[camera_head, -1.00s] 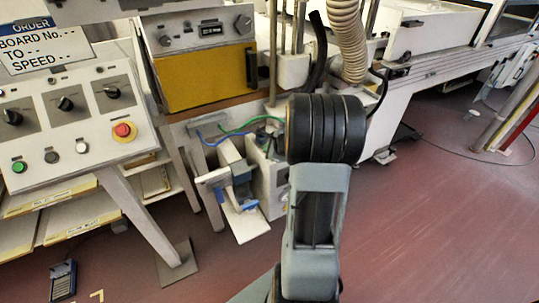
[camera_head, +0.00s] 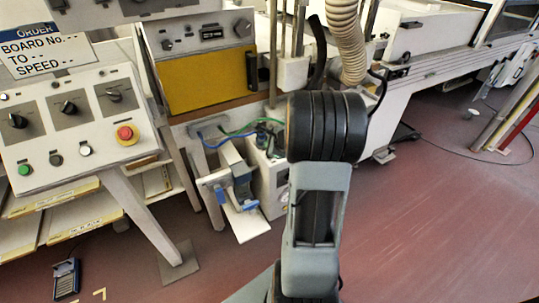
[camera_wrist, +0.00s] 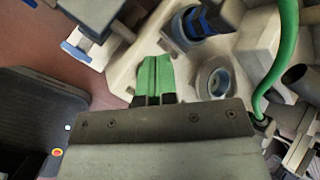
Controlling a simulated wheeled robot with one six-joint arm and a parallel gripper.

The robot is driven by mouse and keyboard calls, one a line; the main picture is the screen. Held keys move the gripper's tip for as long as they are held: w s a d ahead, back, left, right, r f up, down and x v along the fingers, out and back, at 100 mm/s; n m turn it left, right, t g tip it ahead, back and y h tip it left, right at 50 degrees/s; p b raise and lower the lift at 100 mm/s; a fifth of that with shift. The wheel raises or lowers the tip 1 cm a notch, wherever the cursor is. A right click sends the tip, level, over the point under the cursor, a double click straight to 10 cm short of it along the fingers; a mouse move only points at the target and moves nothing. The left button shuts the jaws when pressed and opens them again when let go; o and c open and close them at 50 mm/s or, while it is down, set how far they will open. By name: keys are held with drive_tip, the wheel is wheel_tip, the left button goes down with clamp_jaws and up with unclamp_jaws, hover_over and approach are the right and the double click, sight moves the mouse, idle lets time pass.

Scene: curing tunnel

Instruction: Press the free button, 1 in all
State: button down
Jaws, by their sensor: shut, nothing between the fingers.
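In the wrist view, my gripper (camera_wrist: 155,78) is shut and empty, its green fingertips together over a pale machine part (camera_wrist: 150,45). To its right is a round button-like piece (camera_wrist: 217,80) with a pale collar and a grey-blue centre; nothing covers it. The fingertips are beside it, apart from it in the picture; I cannot tell the height gap. A second round piece (camera_wrist: 186,27) with a blue ring lies above it, partly covered by a blue and grey part. In the head view my arm hides most of this spot beside the white box (camera_head: 271,185).
A green hose (camera_wrist: 285,50) runs close on the right in the wrist view. In the head view, a control panel (camera_head: 40,100) with knobs, small buttons and a red stop button (camera_head: 126,135) stands at left. A corrugated duct (camera_head: 345,40) hangs behind my arm.

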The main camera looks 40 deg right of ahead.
drive_tip(key=shift+r+p, duration=1.4)
drive_tip(key=shift+r, duration=0.6)
